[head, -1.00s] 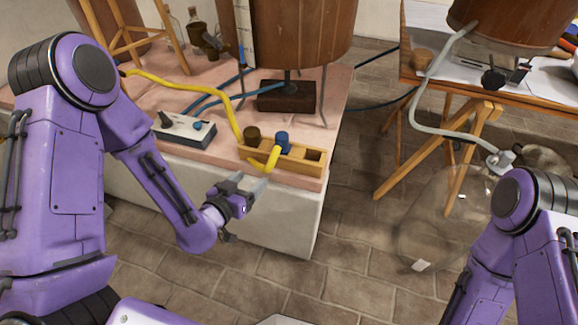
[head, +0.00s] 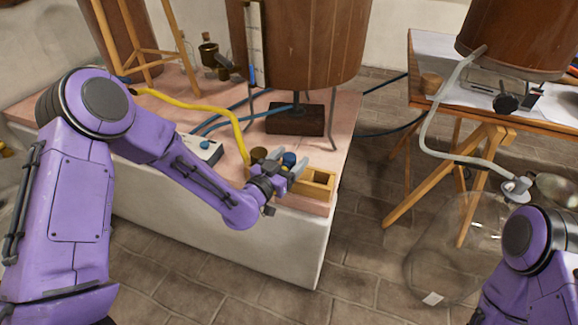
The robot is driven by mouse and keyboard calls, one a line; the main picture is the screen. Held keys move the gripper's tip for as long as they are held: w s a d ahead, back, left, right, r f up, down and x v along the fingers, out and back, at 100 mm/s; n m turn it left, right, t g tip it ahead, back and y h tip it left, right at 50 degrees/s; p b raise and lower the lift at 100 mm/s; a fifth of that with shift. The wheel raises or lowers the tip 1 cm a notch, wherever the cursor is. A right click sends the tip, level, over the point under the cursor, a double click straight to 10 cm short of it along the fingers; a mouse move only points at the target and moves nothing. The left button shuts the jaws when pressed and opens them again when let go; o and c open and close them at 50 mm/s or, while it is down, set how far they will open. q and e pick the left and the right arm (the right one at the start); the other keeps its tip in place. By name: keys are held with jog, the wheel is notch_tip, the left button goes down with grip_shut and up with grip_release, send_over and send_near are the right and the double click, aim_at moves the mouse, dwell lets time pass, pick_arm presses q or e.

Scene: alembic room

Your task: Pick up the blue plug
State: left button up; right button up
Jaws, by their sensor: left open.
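The blue plug (head: 289,159) is a small round-topped piece standing in a wooden rack (head: 318,184) near the front edge of the pink-topped bench. My right gripper is out of view; only my right arm shows at the lower right.
A brown stopper (head: 259,154) stands just left of the plug. A yellow hose (head: 205,105) runs down to the rack behind my gripper. A white control box (head: 203,147) lies to the left. A wooden barrel (head: 305,45) stands behind. A glass flask (head: 450,250) is at right.

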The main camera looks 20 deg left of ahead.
pick_arm(q)
jog(key=c, duration=1.1)
notch_tip(320, 180, up, 3)
jog(key=shift+r+p, duration=0.15)
jog(key=shift+p, duration=0.35)
jog(key=s+d+r+p, duration=0.1)
jog(key=s+r+p, duration=0.2)
jog(key=s, duration=0.1)
jog(key=s+d+r+p, duration=0.2)
jog(key=s+r+p, duration=0.1)
jog(key=s, duration=0.1)
jog(key=s+d+r+p, duration=0.2)
jog(key=s+r+p, duration=0.1)
jog(key=s, duration=0.2)
jog(key=shift+d+r+p, duration=0.1)
jog(key=shift+r+p, duration=0.25)
